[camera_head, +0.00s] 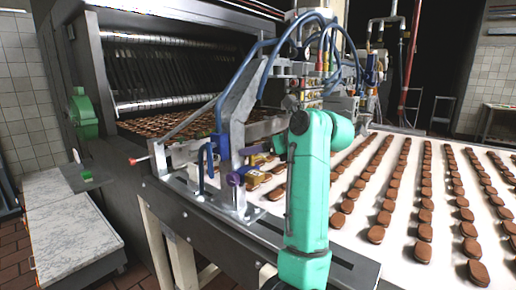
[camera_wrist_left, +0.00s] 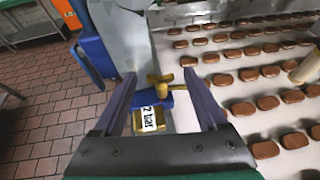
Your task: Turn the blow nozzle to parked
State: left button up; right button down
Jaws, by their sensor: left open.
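My left gripper (camera_wrist_left: 159,76) is open in the left wrist view, with its two dark fingers apart. Between and beyond the fingers is a brass fitting (camera_wrist_left: 162,84) with a blue part and a block labelled "2 bar" (camera_wrist_left: 149,119). I see no clear contact with it. I cannot tell for sure which part is the blow nozzle. My right gripper is not in view.
A white conveyor (camera_head: 398,190) with rows of brown biscuits runs at the right. The dark machine housing (camera_head: 130,205) stands left of the bracket. A marble-topped bench (camera_head: 65,225) is at the far left. In the wrist view, tiled floor (camera_wrist_left: 50,130) lies left of the gripper.

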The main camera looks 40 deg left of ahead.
pick_arm(q)
jog(key=shift+c, duration=0.3)
grip_shut()
jog(key=shift+w+n+g+p, duration=0.2)
jog(key=shift+n+g+p, duration=0.75)
jog(key=shift+p, duration=0.3)
jog(key=shift+o, duration=0.3)
grip_release()
jog(key=shift+d, duration=0.15)
jog(key=v, duration=1.4)
jog(key=shift+d, duration=0.2)
